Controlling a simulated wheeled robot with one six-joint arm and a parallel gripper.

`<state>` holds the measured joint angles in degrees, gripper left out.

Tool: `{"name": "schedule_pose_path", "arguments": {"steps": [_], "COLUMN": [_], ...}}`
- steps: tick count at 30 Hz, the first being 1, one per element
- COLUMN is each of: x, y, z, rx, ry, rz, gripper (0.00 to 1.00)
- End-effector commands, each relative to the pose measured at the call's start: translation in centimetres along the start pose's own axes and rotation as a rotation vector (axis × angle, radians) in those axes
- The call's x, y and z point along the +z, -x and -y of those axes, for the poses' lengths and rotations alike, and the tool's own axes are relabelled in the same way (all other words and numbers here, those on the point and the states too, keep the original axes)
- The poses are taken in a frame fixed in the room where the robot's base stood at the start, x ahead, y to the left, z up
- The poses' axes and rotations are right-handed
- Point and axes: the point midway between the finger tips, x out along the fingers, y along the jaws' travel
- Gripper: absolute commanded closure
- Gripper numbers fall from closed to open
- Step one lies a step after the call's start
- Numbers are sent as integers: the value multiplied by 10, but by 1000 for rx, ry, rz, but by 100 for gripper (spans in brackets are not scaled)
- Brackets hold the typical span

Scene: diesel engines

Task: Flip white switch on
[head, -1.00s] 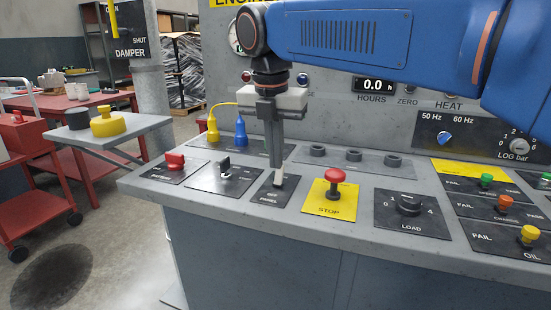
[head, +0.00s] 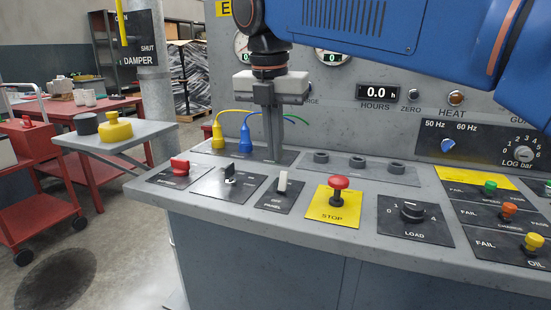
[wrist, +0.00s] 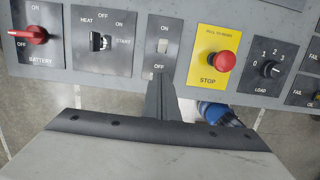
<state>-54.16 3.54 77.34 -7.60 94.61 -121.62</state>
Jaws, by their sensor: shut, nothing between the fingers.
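The white switch (head: 283,183) is a small lever on a black plate marked OFF and PANEL, on the sloping console. In the wrist view the white switch (wrist: 163,46) sits between the ON label above and the OFF label below. I cannot tell for certain which way it is thrown. My gripper (head: 272,158) is shut and empty, and appears behind and above the switch in the head view, apart from it. In the wrist view my gripper's fingertips (wrist: 160,78) show close to the OFF label, below the white lever.
A red battery switch (head: 180,166) and a black heat/start switch (head: 230,176) are to the left. A red STOP button (head: 338,190) stands up close on the right, with a load knob (head: 411,211) beyond. Yellow (head: 218,135) and blue (head: 245,138) cable plugs stand behind.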

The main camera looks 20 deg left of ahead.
Motion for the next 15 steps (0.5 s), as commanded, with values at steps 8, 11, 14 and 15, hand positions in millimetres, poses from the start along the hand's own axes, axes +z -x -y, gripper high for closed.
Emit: {"name": "schedule_pose_path", "arguments": {"steps": [8, 11, 14, 15], "x": [17, 21, 23, 24], "y": [46, 58, 65, 67], "z": [-1, -1, 0, 0], "rx": [2, 3, 1, 1], "ry": [0, 0, 0, 0], "rz": [1, 2, 1, 1], "gripper": [100, 100, 100, 100]}}
